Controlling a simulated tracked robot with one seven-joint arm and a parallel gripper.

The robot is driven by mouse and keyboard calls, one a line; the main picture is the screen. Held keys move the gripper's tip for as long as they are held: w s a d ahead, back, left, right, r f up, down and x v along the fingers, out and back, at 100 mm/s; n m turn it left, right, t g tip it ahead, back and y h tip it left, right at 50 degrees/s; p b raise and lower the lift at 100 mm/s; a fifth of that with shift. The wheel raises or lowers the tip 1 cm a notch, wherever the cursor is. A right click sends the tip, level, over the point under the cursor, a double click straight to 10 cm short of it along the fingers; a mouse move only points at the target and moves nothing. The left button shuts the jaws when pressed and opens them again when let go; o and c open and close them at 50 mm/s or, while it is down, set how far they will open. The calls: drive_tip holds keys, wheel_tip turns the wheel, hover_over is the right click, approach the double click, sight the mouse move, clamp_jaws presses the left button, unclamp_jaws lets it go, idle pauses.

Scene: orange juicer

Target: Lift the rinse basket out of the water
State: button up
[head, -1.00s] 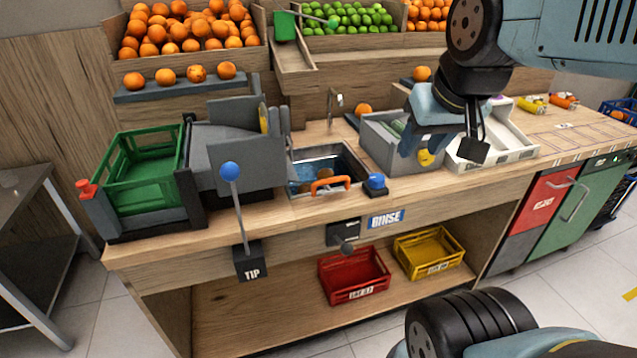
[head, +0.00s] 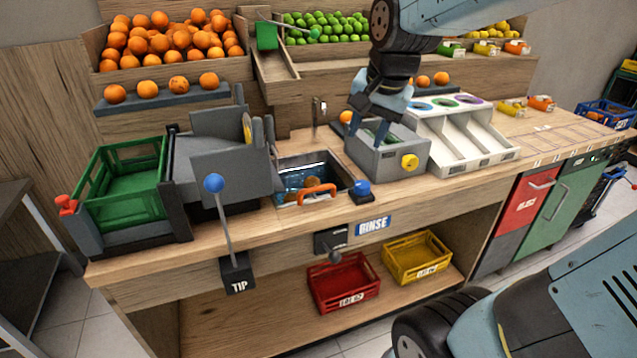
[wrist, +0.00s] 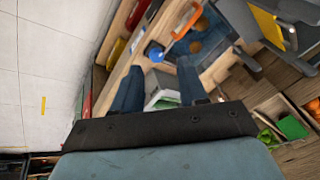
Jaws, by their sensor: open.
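The rinse basket is down in the sink basin (head: 290,164), with its orange handle (head: 316,194) standing above the front rim. Oranges (head: 311,186) sit in blue water around or inside it; the basket body is mostly hidden. The handle also shows at the top of the wrist view (wrist: 187,22). My gripper (head: 376,128) is above the grey box right of the sink, apart from the handle. In the wrist view its two blue fingers (wrist: 157,92) are spread with nothing held between them.
A blue button (head: 362,188) stands just right of the handle. The grey box with a yellow knob (head: 410,162) lies under my gripper. A blue-knobbed tip lever (head: 214,184) rises left of the sink. A faucet (head: 318,108) stands behind it.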

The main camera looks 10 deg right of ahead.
sight(319, 187)
drive_tip(key=w+a+f+m+g, duration=0.1)
drive_tip(key=w+a+f+m, duration=0.3)
drive_tip(key=w, duration=0.3)
drive_tip(key=w+a+f+m+g, duration=0.1)
drive_tip(key=w+f+m, duration=0.4)
drive_tip(key=w, duration=0.1)
drive_tip(key=x, duration=1.3)
drive_tip(key=shift+w+f, duration=0.25)
drive_tip(key=shift+d, duration=0.1)
clamp_jaws()
